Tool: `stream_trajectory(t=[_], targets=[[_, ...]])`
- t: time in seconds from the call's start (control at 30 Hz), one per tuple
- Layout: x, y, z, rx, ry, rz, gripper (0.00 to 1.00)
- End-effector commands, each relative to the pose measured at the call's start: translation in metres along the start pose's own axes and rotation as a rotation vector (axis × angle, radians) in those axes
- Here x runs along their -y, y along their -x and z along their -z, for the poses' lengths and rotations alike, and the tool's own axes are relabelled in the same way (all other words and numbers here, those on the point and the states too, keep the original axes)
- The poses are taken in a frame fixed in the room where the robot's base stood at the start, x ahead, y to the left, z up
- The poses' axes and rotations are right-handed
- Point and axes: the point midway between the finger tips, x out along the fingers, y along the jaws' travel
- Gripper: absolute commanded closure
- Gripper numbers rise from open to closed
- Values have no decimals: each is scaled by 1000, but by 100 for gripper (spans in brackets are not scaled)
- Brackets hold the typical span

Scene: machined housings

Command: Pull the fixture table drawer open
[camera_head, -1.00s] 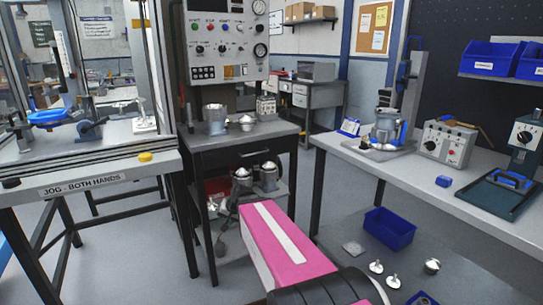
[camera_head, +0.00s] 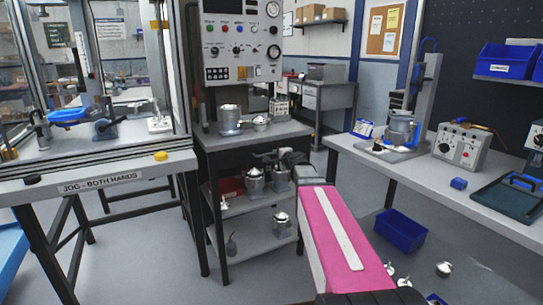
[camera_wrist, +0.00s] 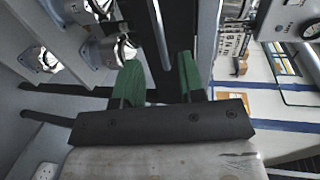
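The fixture table (camera_head: 222,143), a dark-framed stand with a grey top, is in the middle of the head view. A dark drawer front (camera_head: 225,162) runs under its top and looks closed. My gripper (camera_head: 283,155) is at the right part of this front, seen small and partly hidden by my pink arm. In the wrist view my gripper (camera_wrist: 160,78) has its two green fingers apart. A thin bar, seemingly the drawer handle (camera_wrist: 157,30), lies between the fingers' lines, with clear gaps on both sides. I cannot tell how deep the fingers reach around it.
Metal housings (camera_head: 254,180) stand on the shelf below, close to my gripper. A housing (camera_head: 229,120) stands on the table top, under a control panel (camera_head: 240,40). A workbench (camera_head: 440,180) is at right and a blue bin (camera_head: 400,230) on the floor.

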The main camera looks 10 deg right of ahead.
Motion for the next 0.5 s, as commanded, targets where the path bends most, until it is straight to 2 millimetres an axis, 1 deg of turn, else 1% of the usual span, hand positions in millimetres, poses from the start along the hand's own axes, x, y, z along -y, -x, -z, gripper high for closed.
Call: stream_trajectory(t=[0.03, 0.3, 0.4, 0.5], targets=[[0, -13, 2, 1, 0, 0, 63], [0, -60, 1, 1, 1, -1, 63], [0, -71, 1, 0, 1, -1, 63], [-1, -77, 1, -1, 1, -1, 63]])
